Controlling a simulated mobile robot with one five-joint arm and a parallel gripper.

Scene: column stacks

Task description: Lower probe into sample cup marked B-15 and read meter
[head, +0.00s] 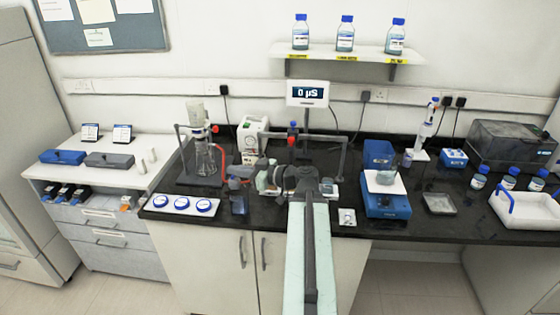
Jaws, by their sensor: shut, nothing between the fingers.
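The meter display (307,94) is mounted on the wall and reads "0 µS". In front of it, a grey stand arm (322,138) runs across the bench, with a red knob (291,141) near its left end. This may be the probe's holder, but I cannot make out the probe itself. My arm reaches up from the bottom centre and bends left over the bench. My gripper (243,176) is shut and empty, left of the stand. My wrist hides the bench under the stand arm. I can read no B-15 mark on any cup.
A white tray (150,207) with three blue-ringed round items lies at the front left. A flask stand (201,180) is behind it. A blue balance (386,205) is to the right. A small dish (439,204) and a white tray (530,212) lie further right.

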